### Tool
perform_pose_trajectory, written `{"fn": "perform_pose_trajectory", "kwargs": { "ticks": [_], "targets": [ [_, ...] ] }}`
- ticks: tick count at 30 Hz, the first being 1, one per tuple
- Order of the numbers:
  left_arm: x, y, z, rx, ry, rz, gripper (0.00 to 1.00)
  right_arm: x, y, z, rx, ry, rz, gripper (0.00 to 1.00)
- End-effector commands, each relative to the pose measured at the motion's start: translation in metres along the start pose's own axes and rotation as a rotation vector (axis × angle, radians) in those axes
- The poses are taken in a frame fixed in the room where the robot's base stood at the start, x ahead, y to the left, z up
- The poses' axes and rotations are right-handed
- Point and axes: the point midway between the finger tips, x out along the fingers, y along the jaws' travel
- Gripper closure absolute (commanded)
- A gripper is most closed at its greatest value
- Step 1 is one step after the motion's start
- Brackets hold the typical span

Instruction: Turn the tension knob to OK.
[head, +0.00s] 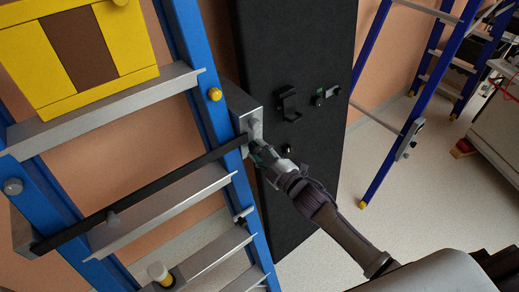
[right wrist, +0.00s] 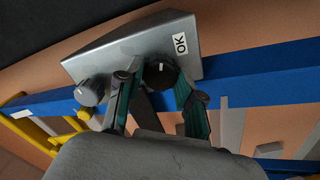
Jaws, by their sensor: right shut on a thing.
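A grey metal box (head: 232,101) is fixed to the blue rail. It also shows in the right wrist view (right wrist: 125,50), with a white OK label (right wrist: 180,43) near its right end. A black round knob (right wrist: 161,75) with a small pale mark on its face sits left of and below the label. My right gripper (right wrist: 157,82) has a finger on each side of this knob and is shut on it. In the head view my right gripper (head: 262,153) reaches the box from the lower right and hides the knob. My left gripper is not in view.
A second, grey knob (right wrist: 90,92) is on the box's left. A dark belt (head: 150,193) runs diagonally from the box across the blue-railed frame. A black panel (head: 295,50) with hooks stands behind. Pale floor (head: 385,190) is open to the right, near a blue ladder (head: 383,140).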

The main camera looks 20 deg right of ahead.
Motion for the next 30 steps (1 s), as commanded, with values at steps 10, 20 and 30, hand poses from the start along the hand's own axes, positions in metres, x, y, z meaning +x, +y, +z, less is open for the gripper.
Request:
{"fn": "perform_pose_trajectory", "kwargs": {
  "ticks": [10,20,30],
  "targets": [
    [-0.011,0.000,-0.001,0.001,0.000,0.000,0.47,0.000,0.000,0.000,0.324,-0.003,-0.002,0.98],
    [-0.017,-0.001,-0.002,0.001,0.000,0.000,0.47,0.000,-0.001,0.000,0.559,-0.002,-0.002,0.98],
    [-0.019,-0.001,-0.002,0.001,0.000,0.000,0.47,0.000,-0.001,0.001,0.668,-0.003,-0.002,0.98]
  ]
}}
